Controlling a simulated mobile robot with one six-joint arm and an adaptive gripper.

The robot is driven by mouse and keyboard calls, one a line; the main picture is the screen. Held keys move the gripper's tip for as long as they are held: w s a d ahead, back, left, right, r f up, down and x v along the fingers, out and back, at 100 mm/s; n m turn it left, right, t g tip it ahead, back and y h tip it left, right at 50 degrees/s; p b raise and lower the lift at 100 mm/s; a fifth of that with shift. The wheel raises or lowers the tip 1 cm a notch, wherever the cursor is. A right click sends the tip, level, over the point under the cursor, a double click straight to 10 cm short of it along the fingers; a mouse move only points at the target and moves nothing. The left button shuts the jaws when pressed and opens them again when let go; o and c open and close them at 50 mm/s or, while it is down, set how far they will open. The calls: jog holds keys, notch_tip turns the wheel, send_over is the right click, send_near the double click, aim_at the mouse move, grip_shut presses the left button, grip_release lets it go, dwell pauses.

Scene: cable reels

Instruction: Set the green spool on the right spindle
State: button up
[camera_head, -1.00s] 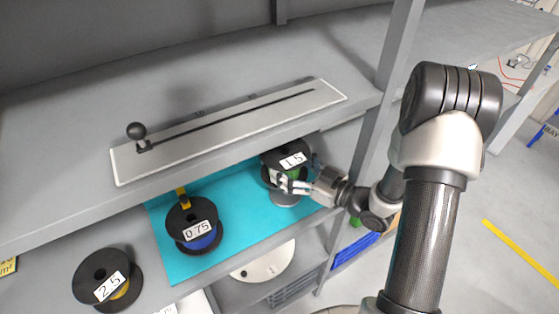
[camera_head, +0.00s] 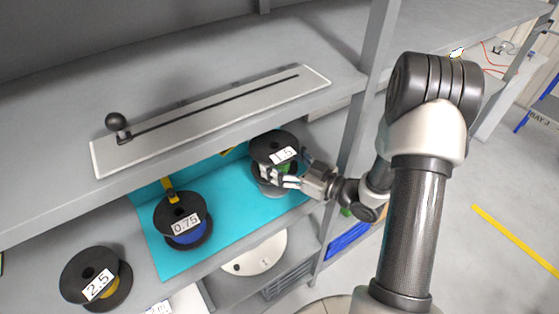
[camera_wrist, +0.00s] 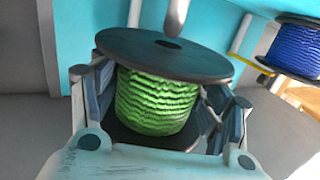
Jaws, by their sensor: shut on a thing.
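The green spool (camera_head: 275,145) has black flanges and a 1.5 label. In the wrist view its green winding (camera_wrist: 157,103) sits between my gripper's fingers. My gripper (camera_head: 284,178), also in the wrist view (camera_wrist: 150,108), is shut on it, over the right part of the teal mat. A pale round-tipped rod (camera_wrist: 176,16), seemingly the right spindle, overlaps the near-facing flange by its centre hole. I cannot tell whether the tip has entered the hole. In the head view, the spool and gripper hide this spindle.
A blue spool (camera_head: 187,232), labelled 0.75, stands left on the teal mat (camera_head: 150,252); it also shows in the wrist view (camera_wrist: 292,48). A spool labelled 2.5 (camera_head: 92,283) stands further left. The upper shelf, with a slotted plate (camera_head: 180,124), overhangs behind. A shelf post (camera_head: 362,110) is close to my arm.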

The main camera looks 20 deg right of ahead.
jog(key=shift+f, duration=0.1)
dwell(0.3)
jog(key=shift+f+b, duration=0.5)
jog(key=shift+b, duration=0.1)
jog(key=shift+f, duration=0.15)
jog(key=shift+f+b, duration=1.2)
jog(key=shift+f, duration=0.05)
jog(key=shift+s+f, duration=0.15)
jog(key=shift+f, duration=0.05)
